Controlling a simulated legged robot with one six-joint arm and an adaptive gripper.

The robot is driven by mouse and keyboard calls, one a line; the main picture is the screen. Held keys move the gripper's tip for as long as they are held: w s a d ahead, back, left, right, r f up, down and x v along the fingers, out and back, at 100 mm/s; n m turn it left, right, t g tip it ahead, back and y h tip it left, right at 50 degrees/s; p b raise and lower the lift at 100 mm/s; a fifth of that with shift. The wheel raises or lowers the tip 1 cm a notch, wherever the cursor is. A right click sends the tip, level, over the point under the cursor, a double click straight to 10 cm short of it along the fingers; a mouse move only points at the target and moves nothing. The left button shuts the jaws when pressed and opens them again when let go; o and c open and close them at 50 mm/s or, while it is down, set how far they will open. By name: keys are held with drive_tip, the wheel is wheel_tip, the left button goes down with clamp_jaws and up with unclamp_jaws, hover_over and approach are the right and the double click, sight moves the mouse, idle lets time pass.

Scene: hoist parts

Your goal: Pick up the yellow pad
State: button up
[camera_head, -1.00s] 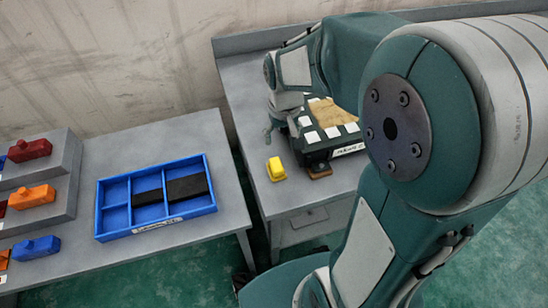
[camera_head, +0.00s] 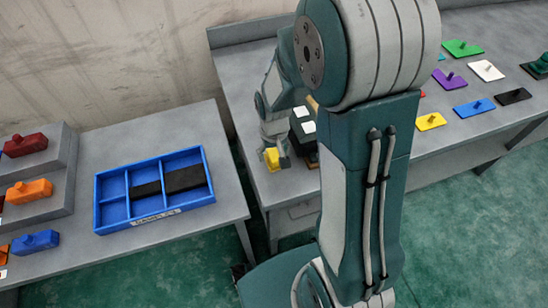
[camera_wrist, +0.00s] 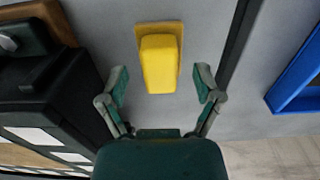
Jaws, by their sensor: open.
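The yellow pad (camera_wrist: 159,62), a raised block on a flat base, stands on the grey table in the wrist view. It also shows in the head view (camera_head: 271,159) near the table's left end, partly covered by my gripper. My gripper (camera_wrist: 161,84) is open and empty, with one finger on each side of the pad's near part. No contact is clear. A second yellow piece, a flat plate with a knob (camera_head: 431,121), lies farther right on the same table.
A black box with white squares (camera_wrist: 50,95) stands close to my left finger in the wrist view. A blue divided tray (camera_head: 112,212) and coloured blocks on grey steps are on the left table. A gap separates the tables. Several coloured knobbed plates lie right.

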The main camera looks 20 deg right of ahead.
drive_tip(key=shift+a+f, duration=0.1)
drive_tip(key=shift+f, duration=0.45)
clamp_jaws()
drive_tip(key=shift+r, duration=0.1)
